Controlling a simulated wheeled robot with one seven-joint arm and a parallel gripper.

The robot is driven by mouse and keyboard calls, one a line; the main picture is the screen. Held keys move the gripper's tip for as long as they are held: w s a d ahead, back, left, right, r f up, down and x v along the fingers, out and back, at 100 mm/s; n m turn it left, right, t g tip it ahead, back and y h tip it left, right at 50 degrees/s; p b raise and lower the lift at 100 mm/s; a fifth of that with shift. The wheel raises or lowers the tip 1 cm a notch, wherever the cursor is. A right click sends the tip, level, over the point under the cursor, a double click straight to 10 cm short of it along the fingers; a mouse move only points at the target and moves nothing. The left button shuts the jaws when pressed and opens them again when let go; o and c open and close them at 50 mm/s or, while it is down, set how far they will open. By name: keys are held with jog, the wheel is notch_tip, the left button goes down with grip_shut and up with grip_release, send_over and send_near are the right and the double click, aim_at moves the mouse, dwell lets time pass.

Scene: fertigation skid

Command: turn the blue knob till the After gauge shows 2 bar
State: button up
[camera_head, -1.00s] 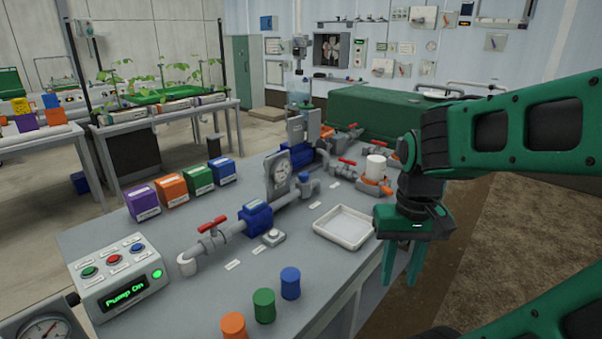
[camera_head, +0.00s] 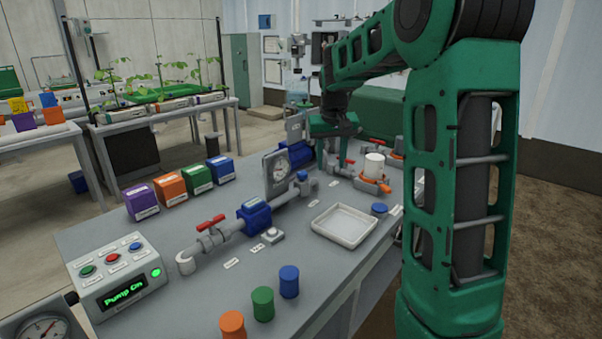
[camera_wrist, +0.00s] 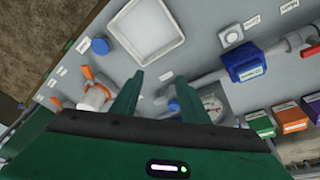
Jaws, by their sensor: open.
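A white tray (camera_head: 343,225) lies right of the pipe, with a flat blue disc (camera_head: 379,208) beside it. Red-handled valves (camera_head: 211,222) and a white cup (camera_head: 374,164) stand nearby. Coloured cylinders (camera_head: 263,304) stand at the front; a control box (camera_head: 120,277) reads "Pump On".

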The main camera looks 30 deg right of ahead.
jog(key=t, duration=0.2)
send_near(302, 172)
jog(key=v, duration=0.3)
jog(key=shift+n, duration=0.3)
jog(key=x, duration=1.1)
jog(key=shift+f, duration=0.1)
jog(key=c, duration=0.8)
jog(key=shift+o, duration=0.2)
